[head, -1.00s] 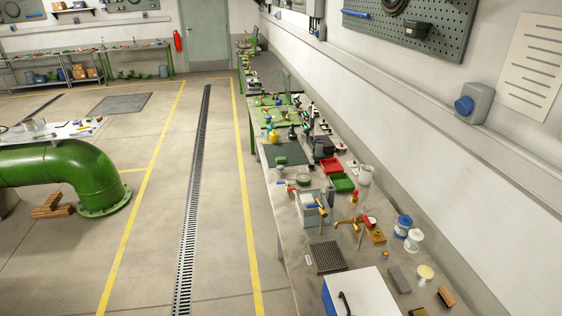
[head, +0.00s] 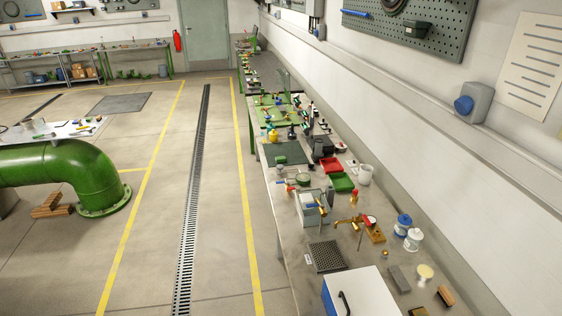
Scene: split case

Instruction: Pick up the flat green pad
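Several flat green things lie on the long bench at the right in the head view, and I cannot tell for certain which is the pad. A dark green flat sheet (head: 291,152) lies mid-bench. A lighter green mat (head: 270,117) lies farther back with small items on it. A small round greenish dish (head: 303,179) sits nearer, behind a grey box (head: 309,213). My gripper is not in view, so I cannot see whether it is open or holding something.
Red (head: 331,164) and green (head: 342,183) trays, a white mug (head: 365,175), brass valve parts (head: 350,222) and white jars (head: 413,240) crowd the bench (head: 290,243). A black grate (head: 326,256) and a white case (head: 358,293) stand in front.

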